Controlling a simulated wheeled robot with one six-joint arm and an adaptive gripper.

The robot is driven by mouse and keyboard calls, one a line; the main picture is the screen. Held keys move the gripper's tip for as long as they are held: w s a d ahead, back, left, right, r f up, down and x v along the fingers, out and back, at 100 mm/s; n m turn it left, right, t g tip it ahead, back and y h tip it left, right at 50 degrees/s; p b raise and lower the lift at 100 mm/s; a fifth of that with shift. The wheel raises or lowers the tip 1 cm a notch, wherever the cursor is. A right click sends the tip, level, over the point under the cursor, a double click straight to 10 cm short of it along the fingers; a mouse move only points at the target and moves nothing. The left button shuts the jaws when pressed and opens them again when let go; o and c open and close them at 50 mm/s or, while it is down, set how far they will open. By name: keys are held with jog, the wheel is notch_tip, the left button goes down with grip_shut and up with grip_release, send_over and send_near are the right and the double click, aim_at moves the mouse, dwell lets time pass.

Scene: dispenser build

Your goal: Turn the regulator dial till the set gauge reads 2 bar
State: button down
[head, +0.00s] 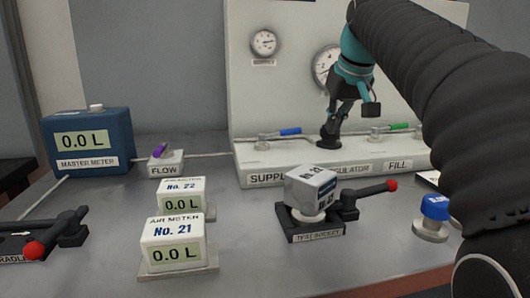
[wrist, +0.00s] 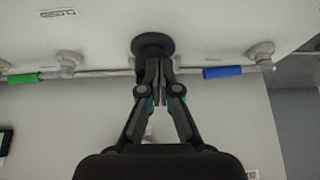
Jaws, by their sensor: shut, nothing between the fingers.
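The regulator dial (head: 327,142) is a black round knob low on the pale panel, above the partly covered REGULATOR label. It also shows in the wrist view (wrist: 152,42), straight ahead of my fingers. My gripper (head: 333,127) is shut and empty, with its fingertips right at the dial; in the wrist view the fingertips (wrist: 158,66) meet its near edge. I cannot tell whether they touch it. A large round gauge (head: 321,66) sits above the dial, partly hidden behind my gripper and arm. Its needle and reading cannot be made out.
A smaller gauge (head: 264,42) is at the panel's upper left. A blue-handled valve (head: 290,131) and a green-handled valve (head: 398,126) flank the dial. A block sits on the test socket (head: 316,232) in front. Air meters (head: 172,256) stand left on the bench.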

jog(key=shift+s, duration=0.2)
jog(key=shift+s, duration=0.25)
notch_tip(320, 180, up, 6)
dwell(0.7)
